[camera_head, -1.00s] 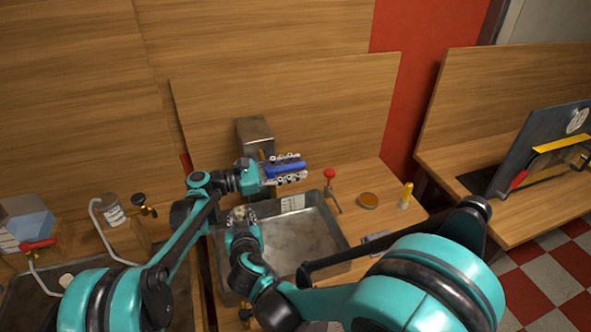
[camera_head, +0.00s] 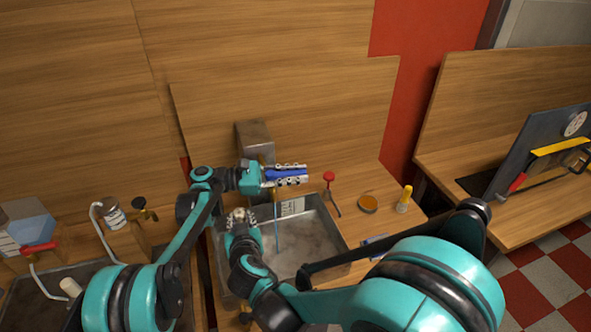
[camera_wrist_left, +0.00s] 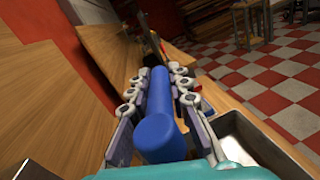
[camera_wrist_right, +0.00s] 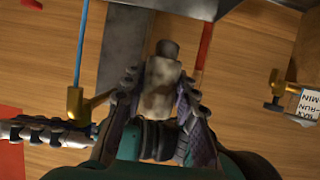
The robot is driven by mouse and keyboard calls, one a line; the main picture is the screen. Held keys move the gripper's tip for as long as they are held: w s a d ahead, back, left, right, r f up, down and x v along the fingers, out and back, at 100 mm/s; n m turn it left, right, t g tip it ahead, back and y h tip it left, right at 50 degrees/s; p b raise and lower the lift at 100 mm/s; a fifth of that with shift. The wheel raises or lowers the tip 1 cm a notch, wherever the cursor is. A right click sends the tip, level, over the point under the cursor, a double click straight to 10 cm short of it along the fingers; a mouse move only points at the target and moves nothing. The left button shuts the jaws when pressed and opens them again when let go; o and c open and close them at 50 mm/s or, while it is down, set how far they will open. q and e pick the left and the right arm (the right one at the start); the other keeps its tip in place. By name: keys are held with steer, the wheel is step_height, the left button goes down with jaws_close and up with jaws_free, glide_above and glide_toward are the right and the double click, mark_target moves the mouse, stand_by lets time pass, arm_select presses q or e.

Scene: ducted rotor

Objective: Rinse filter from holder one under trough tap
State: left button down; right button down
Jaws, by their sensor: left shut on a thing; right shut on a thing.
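My right gripper (camera_head: 240,216) is over the trough (camera_head: 340,235) at its left end. It is shut on a mottled grey-brown cylinder, seemingly the filter, clear in the right wrist view (camera_wrist_right: 160,92). My left gripper (camera_head: 288,174) is shut on a long blue bar, seemingly the tap's handle, clear in the left wrist view (camera_wrist_left: 158,110). A thin blue water stream (camera_head: 277,228) falls into the trough. In the right wrist view it meets the brass tap spout (camera_wrist_right: 75,108), to the left of the filter and apart from it.
A grey metal box (camera_head: 255,140) stands behind the trough. A red-topped lever (camera_head: 329,180), an amber dish (camera_head: 368,203) and a yellow-capped bottle (camera_head: 405,198) stand to the right. A labelled canister (camera_head: 112,214) and brass valve (camera_head: 142,208) are left.

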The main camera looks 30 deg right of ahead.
arm_select(q)
steer(key=shift+s+a+m+g+y, duration=0.15)
steer(key=shift+s+m+g+y, duration=0.1)
steer(key=shift+m+g+y, duration=0.35)
steer(key=c, duration=1.4)
jaws_free()
steer(key=v, duration=1.2)
steer(key=shift+f, duration=0.3)
steer(key=shift+h, duration=0.3)
